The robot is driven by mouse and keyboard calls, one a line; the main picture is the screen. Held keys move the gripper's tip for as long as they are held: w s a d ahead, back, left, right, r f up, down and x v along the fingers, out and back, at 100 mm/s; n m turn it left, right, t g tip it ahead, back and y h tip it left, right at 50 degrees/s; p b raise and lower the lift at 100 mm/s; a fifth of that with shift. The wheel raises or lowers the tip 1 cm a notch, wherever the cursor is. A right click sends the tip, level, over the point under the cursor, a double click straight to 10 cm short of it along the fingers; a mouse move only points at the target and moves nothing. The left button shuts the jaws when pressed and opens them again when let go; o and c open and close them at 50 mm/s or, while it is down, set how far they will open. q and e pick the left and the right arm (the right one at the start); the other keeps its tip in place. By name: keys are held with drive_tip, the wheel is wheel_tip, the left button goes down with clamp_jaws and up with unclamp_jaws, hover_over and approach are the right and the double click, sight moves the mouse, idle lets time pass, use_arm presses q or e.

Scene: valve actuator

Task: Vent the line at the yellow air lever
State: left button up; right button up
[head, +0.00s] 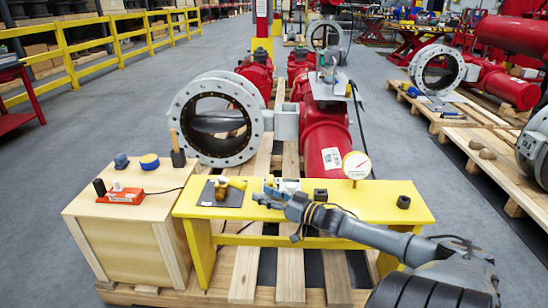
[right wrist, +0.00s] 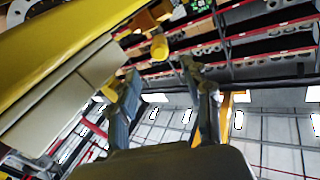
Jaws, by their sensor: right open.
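A dark plate (head: 207,193) lies on the left part of the yellow bench. On it is a small yellow lever (head: 237,183) beside a brass-coloured fitting (head: 221,191). My right gripper (head: 262,193) reaches in from the right, low over the bench, to the right of the lever. It is open and empty, with a visible gap to the lever. In the right wrist view, a yellow rounded end, apparently the lever's, (right wrist: 159,47) shows just beyond and between the spread fingertips (right wrist: 160,72). My left gripper is not in view.
The yellow bench (head: 390,190) also carries a round dial gauge (head: 356,166) and black nuts (head: 403,202). A wooden box (head: 130,245) at left holds a red device (head: 121,195), tape and a brush. A red actuator with a grey flanged valve (head: 185,140) stands close behind.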

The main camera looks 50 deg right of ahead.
drive_tip(key=shift+s+d, duration=0.15)
drive_tip(key=shift+s, duration=1.2)
